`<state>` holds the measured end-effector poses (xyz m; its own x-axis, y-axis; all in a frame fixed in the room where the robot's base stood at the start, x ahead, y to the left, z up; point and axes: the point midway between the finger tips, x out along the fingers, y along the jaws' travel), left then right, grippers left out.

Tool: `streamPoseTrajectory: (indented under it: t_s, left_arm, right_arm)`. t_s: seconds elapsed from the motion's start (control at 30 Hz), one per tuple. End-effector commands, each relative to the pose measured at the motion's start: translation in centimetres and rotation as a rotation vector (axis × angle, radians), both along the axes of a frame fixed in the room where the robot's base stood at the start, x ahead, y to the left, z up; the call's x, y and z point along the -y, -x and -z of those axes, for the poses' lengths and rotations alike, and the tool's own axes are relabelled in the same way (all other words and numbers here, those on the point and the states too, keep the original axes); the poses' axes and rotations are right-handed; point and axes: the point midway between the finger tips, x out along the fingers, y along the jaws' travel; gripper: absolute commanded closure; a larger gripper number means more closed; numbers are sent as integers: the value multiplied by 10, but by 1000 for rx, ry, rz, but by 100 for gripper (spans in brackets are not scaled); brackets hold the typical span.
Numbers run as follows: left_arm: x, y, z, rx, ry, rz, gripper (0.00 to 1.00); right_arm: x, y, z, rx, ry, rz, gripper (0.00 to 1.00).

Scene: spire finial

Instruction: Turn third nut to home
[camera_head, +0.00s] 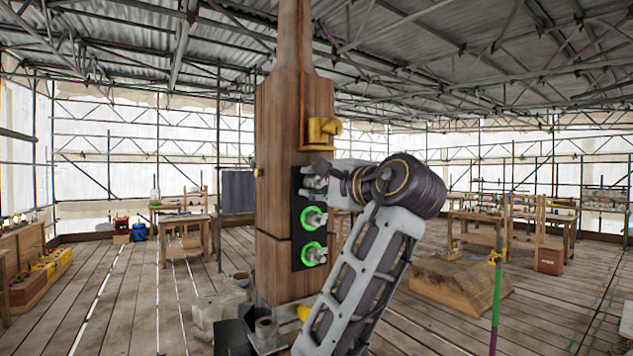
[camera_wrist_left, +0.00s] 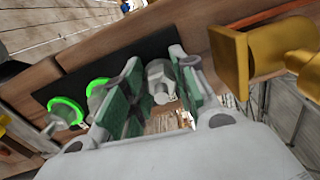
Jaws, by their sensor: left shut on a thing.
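A wooden post (camera_head: 278,130) carries a black plate (camera_head: 297,232) with a column of nuts. The middle nut (camera_head: 314,218) and the bottom nut (camera_head: 315,254) each have a glowing green ring. My left gripper (camera_head: 318,180) is at the top of the plate. The green-ringed nuts lie to the left in the left wrist view (camera_wrist_left: 66,110). My right gripper is not in view.
A yellow bracket (camera_head: 320,133) juts from the post just above my left gripper, and it looks close in the left wrist view (camera_wrist_left: 262,58). Stone blocks (camera_head: 217,310) lie at the post's foot. A wooden platform (camera_head: 460,284) and a green pole (camera_head: 497,300) stand to the right.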

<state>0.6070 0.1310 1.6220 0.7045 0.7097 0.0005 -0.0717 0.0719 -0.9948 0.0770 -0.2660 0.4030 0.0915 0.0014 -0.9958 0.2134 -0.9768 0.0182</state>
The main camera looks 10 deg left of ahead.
Motion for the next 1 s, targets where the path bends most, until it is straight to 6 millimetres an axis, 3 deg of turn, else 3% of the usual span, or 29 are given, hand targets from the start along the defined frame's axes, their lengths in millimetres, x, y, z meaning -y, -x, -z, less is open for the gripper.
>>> streamPoseTrajectory:
  t_s: [1.0]
  left_arm:
    - [2,-2,-2,-587,-580,1,96]
  right_arm:
    - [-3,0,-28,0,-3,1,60]
